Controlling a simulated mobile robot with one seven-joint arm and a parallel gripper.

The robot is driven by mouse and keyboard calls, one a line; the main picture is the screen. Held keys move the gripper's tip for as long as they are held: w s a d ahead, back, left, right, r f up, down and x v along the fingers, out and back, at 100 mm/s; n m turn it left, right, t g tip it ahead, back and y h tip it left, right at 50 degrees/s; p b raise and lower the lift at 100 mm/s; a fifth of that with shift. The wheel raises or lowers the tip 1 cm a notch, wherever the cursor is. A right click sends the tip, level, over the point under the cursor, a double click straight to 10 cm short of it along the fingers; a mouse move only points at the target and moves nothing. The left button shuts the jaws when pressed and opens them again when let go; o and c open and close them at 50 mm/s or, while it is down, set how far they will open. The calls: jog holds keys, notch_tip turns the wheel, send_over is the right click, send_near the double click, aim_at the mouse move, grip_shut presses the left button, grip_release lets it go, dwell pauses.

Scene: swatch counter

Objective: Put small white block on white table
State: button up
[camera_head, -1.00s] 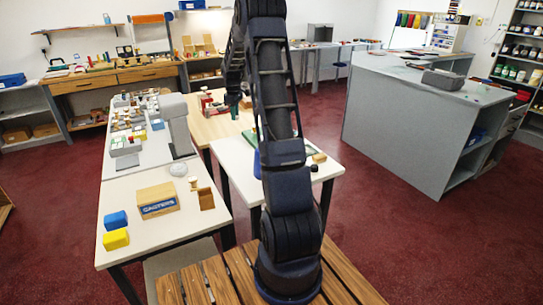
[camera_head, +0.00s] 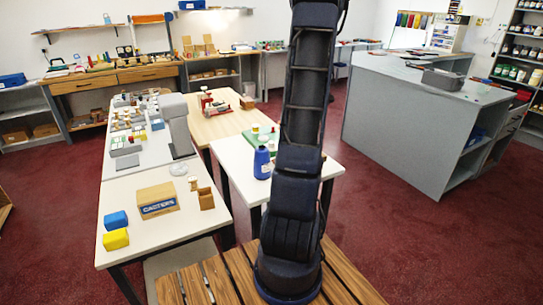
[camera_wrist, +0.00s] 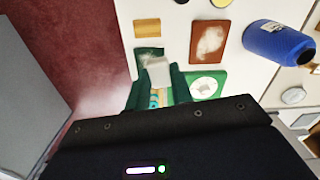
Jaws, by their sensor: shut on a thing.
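My gripper (camera_wrist: 157,88) shows in the wrist view with its dark green fingers closed on a small white block (camera_wrist: 158,71). The block is over the white table (camera_wrist: 175,30), close to its edge; I cannot tell whether it touches anything below. In the head view the white table (camera_head: 232,158) stands in the middle, partly covered by my arm. My gripper and the block are hidden behind the arm there.
A blue bottle (camera_wrist: 278,43) lies across the wrist view; in the head view the blue bottle (camera_head: 262,163) stands upright on the white table. A brown square swatch (camera_wrist: 209,44), a green swatch (camera_wrist: 205,85) and a yellow piece (camera_wrist: 147,28) are near the block.

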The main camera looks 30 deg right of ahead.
jog(key=m, duration=0.2)
send_over(331, 169)
notch_tip(331, 169, down, 20)
jog(key=shift+w+d+r, duration=0.1)
jog(key=shift+d, duration=0.05)
dwell(0.3)
jog(key=o, duration=0.9)
jog(key=shift+o, duration=0.2)
